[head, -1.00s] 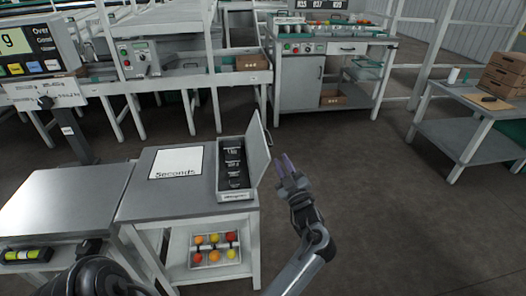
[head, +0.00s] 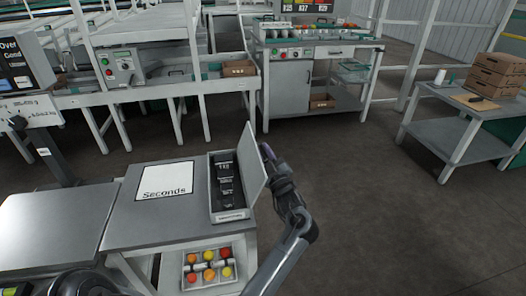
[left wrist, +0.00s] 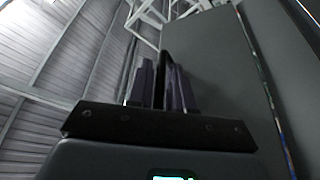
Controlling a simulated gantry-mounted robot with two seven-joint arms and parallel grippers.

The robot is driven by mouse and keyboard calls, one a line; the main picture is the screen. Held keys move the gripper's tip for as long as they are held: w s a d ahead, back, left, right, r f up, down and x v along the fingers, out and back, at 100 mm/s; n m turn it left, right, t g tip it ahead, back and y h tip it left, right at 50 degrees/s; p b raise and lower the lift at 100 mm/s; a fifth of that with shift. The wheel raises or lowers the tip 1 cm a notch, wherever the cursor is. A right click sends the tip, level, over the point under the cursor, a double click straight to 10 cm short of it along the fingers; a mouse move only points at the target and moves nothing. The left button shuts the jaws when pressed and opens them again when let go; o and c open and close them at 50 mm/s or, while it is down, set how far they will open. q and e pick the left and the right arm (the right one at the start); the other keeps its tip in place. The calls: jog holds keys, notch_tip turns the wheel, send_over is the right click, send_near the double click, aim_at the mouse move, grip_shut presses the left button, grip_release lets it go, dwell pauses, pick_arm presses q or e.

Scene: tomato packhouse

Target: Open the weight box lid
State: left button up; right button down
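The weight box (head: 228,214) stands on the grey table, with dark weights in its compartments. Its grey lid (head: 253,165) stands up along the box's right side, leaning slightly right, so the inside shows. My left gripper (head: 268,154) is at the lid's right-hand face, its purple-grey fingertips partly hidden behind the lid's edge. In the left wrist view the two fingers (left wrist: 163,85) are close together beside a large grey panel (left wrist: 215,75), which looks like the lid. I see nothing clearly held, and contact cannot be told. My right gripper is not in view.
A white "Seconds" sheet (head: 165,181) lies left of the box. A tray of tomatoes (head: 209,279) sits on the shelf below. Open floor (head: 370,210) lies to the right, then a side table (head: 455,140) with cartons (head: 497,75).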

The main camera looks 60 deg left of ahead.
pick_arm(q)
jog(key=shift+d, duration=0.1)
grip_shut()
jog(key=shift+s+a+r+n+g+h+p, duration=0.25)
jog(key=shift+s+r+n+g, duration=0.2)
jog(key=shift+n, duration=0.4)
jog(key=shift+s+a+r+n+g+h+p, duration=0.1)
jog(key=shift+s+r+n+g+h+p, duration=0.15)
jog(key=shift+s+n, duration=0.45)
grip_release()
jog(key=shift+w, duration=0.2)
jog(key=shift+d, duration=0.1)
